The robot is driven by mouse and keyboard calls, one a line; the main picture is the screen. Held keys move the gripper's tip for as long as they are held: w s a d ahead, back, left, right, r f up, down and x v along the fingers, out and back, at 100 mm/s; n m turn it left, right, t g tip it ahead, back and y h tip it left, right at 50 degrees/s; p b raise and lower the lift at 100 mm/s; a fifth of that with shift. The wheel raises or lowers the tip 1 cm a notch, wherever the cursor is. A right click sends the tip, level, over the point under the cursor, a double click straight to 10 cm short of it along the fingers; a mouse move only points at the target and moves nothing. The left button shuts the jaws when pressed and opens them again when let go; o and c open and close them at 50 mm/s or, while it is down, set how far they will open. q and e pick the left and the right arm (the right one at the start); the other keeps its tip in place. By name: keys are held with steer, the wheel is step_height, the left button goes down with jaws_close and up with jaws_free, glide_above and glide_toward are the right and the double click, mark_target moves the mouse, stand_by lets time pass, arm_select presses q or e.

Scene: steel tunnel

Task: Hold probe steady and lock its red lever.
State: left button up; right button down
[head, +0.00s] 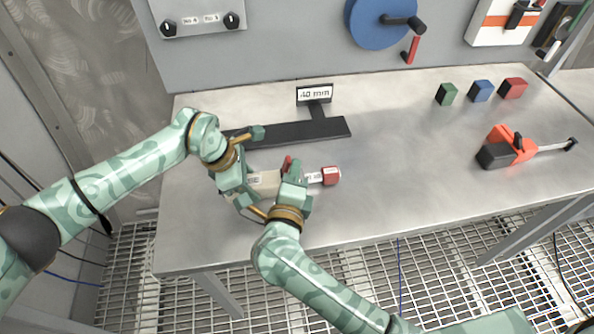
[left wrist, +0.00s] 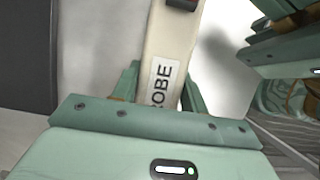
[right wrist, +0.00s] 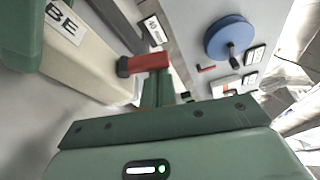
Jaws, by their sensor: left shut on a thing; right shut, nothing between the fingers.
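The probe is a beige bar with a "PROBE" label, lying low over the bench; its body (head: 264,181) is partly hidden by my grippers. Its red end (head: 331,175) points right. My left gripper (head: 244,190) is shut on the body; in the left wrist view its fingers flank the probe (left wrist: 175,35). The red lever (head: 287,163) shows more clearly in the right wrist view (right wrist: 150,62), standing out sideways from a dark pivot on the body. My right gripper (head: 292,172) is shut and empty, its fingertips right beside the lever; whether they touch is unclear.
A dark bar (head: 290,132) with a "40 mm" sign (head: 314,94) lies just behind the probe. Green, blue and red blocks (head: 480,91) stand at back right, and an orange-and-black tool (head: 510,148) lies at right. The bench middle (head: 400,160) is clear.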

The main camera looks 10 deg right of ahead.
steer(key=shift+a+n, duration=0.25)
steer(key=shift+n, duration=0.35)
steer(key=d, duration=0.4)
steer(key=shift+f, duration=0.2)
steer(key=v, duration=1)
steer(key=shift+f, duration=0.1)
